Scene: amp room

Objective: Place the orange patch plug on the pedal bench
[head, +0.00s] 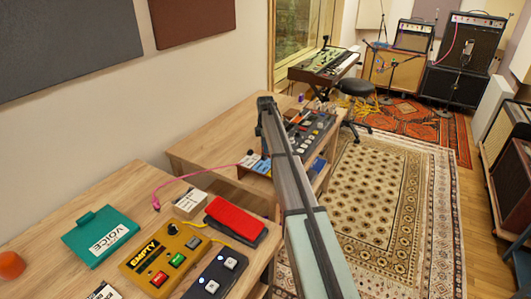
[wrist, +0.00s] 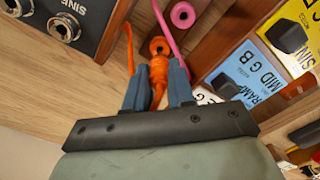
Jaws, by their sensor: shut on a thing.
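The orange patch plug (wrist: 159,62) is in the wrist view, between the two blue-grey fingers of my gripper (wrist: 157,76). My gripper is shut on it. An orange cable (wrist: 130,48) runs up beside the left finger. In the head view my arm crosses the middle and reaches over the far wooden bench (head: 215,145); my gripper and the orange plug cannot be made out there. The near wooden bench (head: 100,190) carries several pedals. I cannot tell which bench the task calls the pedal bench.
A pink plug (wrist: 182,15) stands just beyond the orange one. A dark jack panel (wrist: 75,22) is at left, a blue box (wrist: 250,68) at right. The near bench holds a yellow pedal (head: 150,275), a red pedal (head: 236,218) and a teal case (head: 88,240).

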